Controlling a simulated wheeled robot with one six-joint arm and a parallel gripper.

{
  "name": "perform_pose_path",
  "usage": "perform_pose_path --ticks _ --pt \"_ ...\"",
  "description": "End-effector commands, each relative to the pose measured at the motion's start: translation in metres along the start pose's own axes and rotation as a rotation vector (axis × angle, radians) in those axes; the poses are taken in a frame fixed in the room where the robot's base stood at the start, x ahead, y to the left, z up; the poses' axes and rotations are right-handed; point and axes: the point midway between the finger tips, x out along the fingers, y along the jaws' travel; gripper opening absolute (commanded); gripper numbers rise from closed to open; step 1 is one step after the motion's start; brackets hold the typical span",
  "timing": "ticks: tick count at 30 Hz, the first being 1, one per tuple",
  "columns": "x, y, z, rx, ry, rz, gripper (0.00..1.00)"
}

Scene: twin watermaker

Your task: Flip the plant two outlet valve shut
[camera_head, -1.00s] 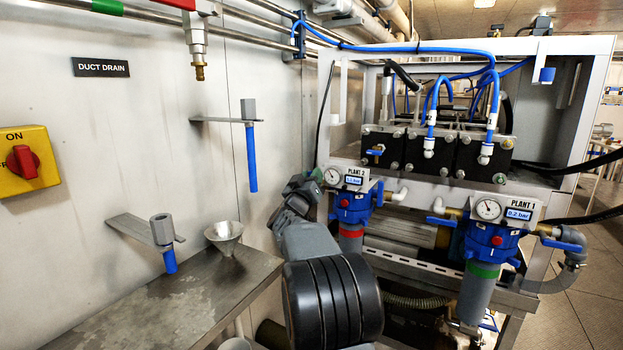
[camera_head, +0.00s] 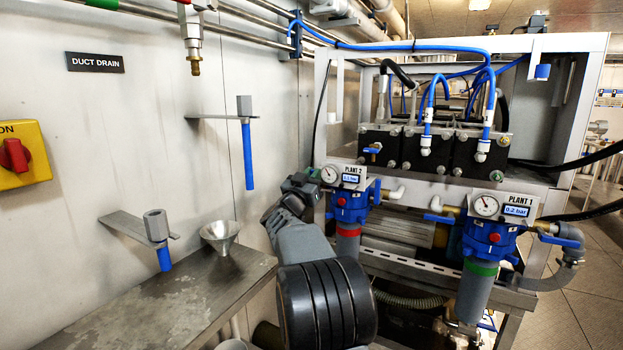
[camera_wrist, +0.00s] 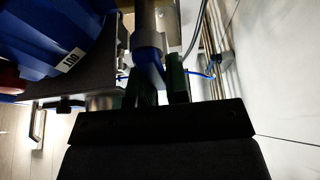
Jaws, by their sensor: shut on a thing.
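The plant 2 unit, with its sign (camera_head: 352,179), a round gauge and a blue filter housing (camera_head: 351,206) with a red ring, is at the middle of the head view. My gripper (camera_head: 309,185) is at its left side, partly hidden by my own wrist. In the wrist view, my gripper's dark fingers (camera_wrist: 160,88) are closed around a blue valve lever (camera_wrist: 150,72) below a grey metal pipe fitting. The lever is hidden in the head view. The wrist view is dark, so the lever's exact angle is hard to tell. The blue housing (camera_wrist: 45,35) also shows there at upper left.
The plant 1 unit (camera_head: 490,240) stands to the right, with blue levers on both sides. A steel bench (camera_head: 190,290) with a funnel (camera_head: 221,234) is at left, along a metal wall. A blue lever (camera_head: 376,190) is on plant 2's right side.

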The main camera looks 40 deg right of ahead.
Motion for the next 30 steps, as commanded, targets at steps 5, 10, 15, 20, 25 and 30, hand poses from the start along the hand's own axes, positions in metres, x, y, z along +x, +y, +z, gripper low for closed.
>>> perform_pose_path --ticks 5,10,15,20,25,30 --pt "-0.0001 0.0004 0.0007 0.003 -0.003 0.001 0.24" --pt "0.0 0.0003 0.0004 0.001 -0.002 0.001 0.4" --pt "0.0001 0.0007 0.0004 0.001 -0.002 0.002 0.4" --pt "0.0002 0.0011 0.0003 0.0 -0.001 0.003 0.4" --pt "0.0004 0.0011 0.0 -0.004 -0.001 0.001 0.4" --pt "0.0012 -0.0027 -0.0016 -0.095 -0.002 -0.037 0.4"
